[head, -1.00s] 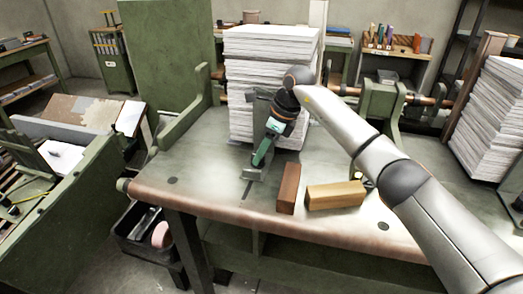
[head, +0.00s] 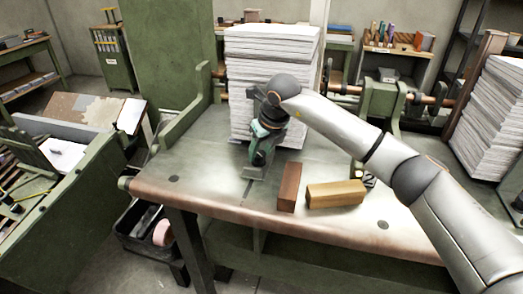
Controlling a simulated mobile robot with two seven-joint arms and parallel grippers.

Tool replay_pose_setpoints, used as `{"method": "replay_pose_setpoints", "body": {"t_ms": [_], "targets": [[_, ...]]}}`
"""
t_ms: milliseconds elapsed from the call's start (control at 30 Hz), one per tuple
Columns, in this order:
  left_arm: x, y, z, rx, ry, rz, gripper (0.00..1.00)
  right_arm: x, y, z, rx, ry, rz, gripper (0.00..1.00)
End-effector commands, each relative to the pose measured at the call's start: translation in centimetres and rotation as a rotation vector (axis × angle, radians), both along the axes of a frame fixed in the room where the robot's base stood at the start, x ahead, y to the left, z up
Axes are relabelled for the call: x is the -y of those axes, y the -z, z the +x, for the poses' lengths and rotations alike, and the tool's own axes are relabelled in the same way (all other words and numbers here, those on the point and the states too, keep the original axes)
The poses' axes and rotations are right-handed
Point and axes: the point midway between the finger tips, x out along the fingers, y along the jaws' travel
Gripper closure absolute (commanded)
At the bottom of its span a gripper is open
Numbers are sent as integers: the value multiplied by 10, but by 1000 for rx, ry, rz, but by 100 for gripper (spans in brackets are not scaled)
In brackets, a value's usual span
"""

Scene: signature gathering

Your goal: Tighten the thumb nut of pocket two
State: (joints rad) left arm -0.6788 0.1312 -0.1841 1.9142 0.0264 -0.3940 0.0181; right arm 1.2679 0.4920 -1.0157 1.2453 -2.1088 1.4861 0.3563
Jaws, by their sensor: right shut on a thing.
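The thumb nut and the pocket cannot be made out, as my wrist and hand cover that spot. My left gripper is not in the picture.
A dark red-brown block (head: 289,187) and a yellow wooden block (head: 336,194) lie on the bench top (head: 210,180) to the right of the gripper. The bench's left front is clear. Another paper stack (head: 495,120) stands at the right.

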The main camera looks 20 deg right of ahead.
Motion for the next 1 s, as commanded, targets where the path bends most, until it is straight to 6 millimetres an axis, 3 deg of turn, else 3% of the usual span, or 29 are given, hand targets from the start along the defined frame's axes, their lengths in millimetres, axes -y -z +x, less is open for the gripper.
{"method": "replay_pose_setpoints", "body": {"t_ms": [600,1000], "targets": [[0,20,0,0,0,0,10,-6,0,1,3,572,1,100],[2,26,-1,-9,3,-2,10,-8,-2,2,4,804,3,100]]}}
